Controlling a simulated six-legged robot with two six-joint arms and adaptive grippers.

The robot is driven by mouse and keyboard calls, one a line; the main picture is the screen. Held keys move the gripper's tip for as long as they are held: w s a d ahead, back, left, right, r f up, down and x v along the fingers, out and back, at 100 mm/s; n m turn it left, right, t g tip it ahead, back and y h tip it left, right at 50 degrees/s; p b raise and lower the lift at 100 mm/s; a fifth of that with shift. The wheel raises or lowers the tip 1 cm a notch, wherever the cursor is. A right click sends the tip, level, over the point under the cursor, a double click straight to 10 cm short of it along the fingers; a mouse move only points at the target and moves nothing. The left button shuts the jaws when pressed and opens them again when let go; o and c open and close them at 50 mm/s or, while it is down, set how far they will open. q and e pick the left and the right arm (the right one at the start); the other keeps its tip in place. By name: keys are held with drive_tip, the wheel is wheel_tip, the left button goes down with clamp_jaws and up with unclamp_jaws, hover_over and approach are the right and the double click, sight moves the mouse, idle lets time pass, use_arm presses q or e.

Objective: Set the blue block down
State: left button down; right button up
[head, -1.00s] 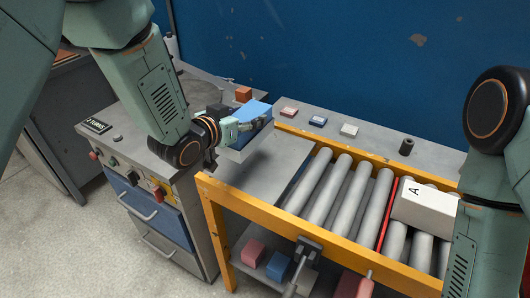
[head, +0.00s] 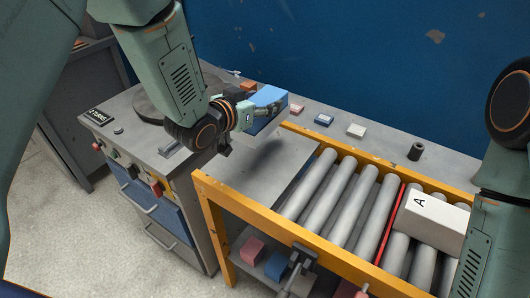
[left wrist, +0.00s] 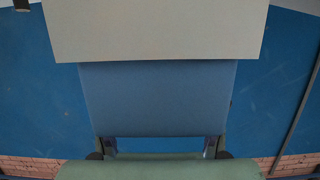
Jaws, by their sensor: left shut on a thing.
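The blue block (head: 268,94) is in my left gripper (head: 262,106), which is shut on it. In the head view it is above the bare grey plate (head: 255,165) at the left end of the roller table, with a shadow on the plate below. My right gripper is out of view.
Rollers (head: 340,205) and a white box marked A (head: 436,220) are right of the plate. Pink (head: 297,108), blue (head: 324,119) and white (head: 356,130) tiles and a dark cylinder (head: 416,151) are on the back ledge. An orange-brown block (head: 248,85) is partly hidden behind my gripper.

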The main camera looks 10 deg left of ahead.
use_arm(q)
drive_tip(key=shift+w, duration=0.25)
wheel_tip(320, 180, down, 5)
drive_tip(key=shift+w+a+f+b, duration=0.1)
drive_tip(key=shift+w+b, duration=0.05)
drive_tip(key=shift+b, duration=0.35)
drive_tip(key=shift+f, duration=0.55)
wheel_tip(320, 180, down, 4)
drive_tip(key=shift+f+b, duration=0.1)
drive_tip(key=shift+b, duration=0.35)
drive_tip(key=c, duration=0.8)
unclamp_jaws()
drive_tip(key=shift+f, duration=0.1)
drive_tip(key=o, duration=0.4)
drive_tip(key=shift+o, duration=0.2)
